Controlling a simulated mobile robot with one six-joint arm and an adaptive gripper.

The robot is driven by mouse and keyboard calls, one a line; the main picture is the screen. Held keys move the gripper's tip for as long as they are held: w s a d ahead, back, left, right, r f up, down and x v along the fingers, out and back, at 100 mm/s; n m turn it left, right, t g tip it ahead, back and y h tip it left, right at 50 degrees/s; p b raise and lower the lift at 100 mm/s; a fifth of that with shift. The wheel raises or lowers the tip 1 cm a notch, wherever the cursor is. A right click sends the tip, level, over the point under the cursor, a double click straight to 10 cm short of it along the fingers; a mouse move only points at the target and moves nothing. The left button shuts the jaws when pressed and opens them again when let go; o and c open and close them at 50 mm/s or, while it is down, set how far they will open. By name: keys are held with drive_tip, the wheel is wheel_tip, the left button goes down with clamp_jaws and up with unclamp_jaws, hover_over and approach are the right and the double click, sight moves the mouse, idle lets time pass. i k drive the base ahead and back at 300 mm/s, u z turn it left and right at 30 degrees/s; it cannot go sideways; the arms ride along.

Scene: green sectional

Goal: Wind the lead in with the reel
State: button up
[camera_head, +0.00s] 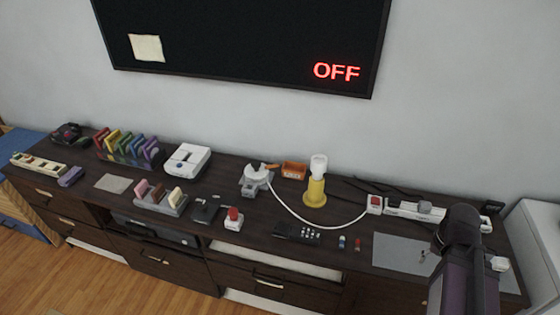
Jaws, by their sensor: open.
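A grey reel-like device (255,181) stands on the dark sideboard, left of the yellow lamp-like item. A white lead (300,220) runs from it in a slack curve across the top to the right. The lead ends at a white block with a red square (376,204), at the left end of a white power strip (415,210). My dark arm rises at the lower right and covers part of the sideboard. My gripper's fingers cannot be made out.
A yellow item with a white top (315,188) stands behind the lead. An orange box (293,170) is beside the reel. A red-button box (233,219) and black remote (298,233) lie in front. A grey mat (402,254) lies by my arm. A wall screen reads OFF (336,72).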

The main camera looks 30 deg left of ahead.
sight(257, 172)
drive_tip(key=z, duration=0.8)
drive_tip(key=k, duration=0.9)
drive_tip(key=u, duration=2.35)
drive_tip(key=i, duration=0.25)
drive_tip(key=z, duration=0.65)
